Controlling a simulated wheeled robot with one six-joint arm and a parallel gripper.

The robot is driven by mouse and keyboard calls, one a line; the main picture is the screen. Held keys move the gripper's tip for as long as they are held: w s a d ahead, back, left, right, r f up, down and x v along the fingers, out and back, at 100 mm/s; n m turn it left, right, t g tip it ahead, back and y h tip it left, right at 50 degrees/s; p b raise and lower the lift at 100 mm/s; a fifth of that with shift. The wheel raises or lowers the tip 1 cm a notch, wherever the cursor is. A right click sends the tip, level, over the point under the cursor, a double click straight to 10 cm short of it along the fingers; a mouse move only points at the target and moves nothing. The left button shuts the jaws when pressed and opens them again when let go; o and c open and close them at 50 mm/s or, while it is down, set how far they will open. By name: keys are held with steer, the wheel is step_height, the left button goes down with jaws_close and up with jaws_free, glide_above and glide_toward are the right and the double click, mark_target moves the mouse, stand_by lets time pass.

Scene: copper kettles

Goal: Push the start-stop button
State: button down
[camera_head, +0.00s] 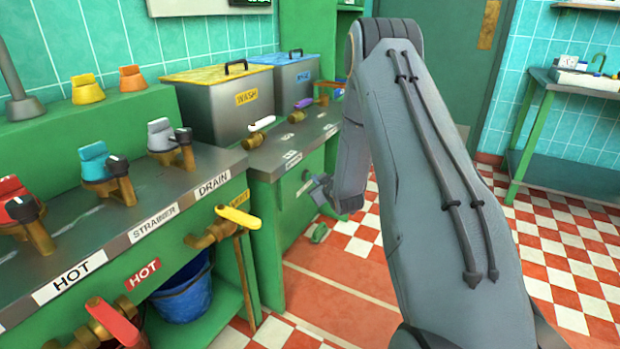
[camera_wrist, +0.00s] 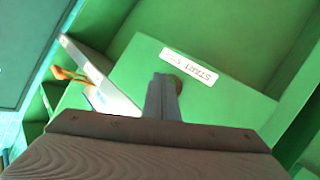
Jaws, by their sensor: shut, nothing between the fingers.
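In the wrist view a white label reading START and a partly legible second word (camera_wrist: 189,67) is fixed to a green panel (camera_wrist: 135,72). A small brownish round part, likely the button (camera_wrist: 176,85), shows just below the label, mostly hidden behind my fingers. My gripper (camera_wrist: 162,78) is shut and empty, its fingertips overlapping that part in the picture. I cannot tell whether they touch it. In the head view my gripper (camera_head: 314,187) is low beside the green side of the far counter, and the button cannot be made out.
The near counter holds several coloured valve knobs, including a teal one (camera_head: 94,160). A yellow-handled valve (camera_head: 237,217) juts from its side. A metal WASH box (camera_head: 222,100) and a blue-lidded box (camera_head: 297,82) stand behind. Checkered floor (camera_head: 570,255) lies open at right.

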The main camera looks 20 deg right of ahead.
stand_by(0.4)
steer(key=shift+s+d+p, duration=0.35)
steer(key=shift+s+d, duration=0.2)
steer(key=shift+s, duration=0.1)
steer(key=s+d+p, duration=0.1)
steer(key=s, duration=0.1)
steer(key=s+d+p, duration=0.1)
steer(key=s+d, duration=0.1)
steer(key=shift+s+d, duration=0.3)
steer(key=shift+s, duration=0.05)
stand_by(0.4)
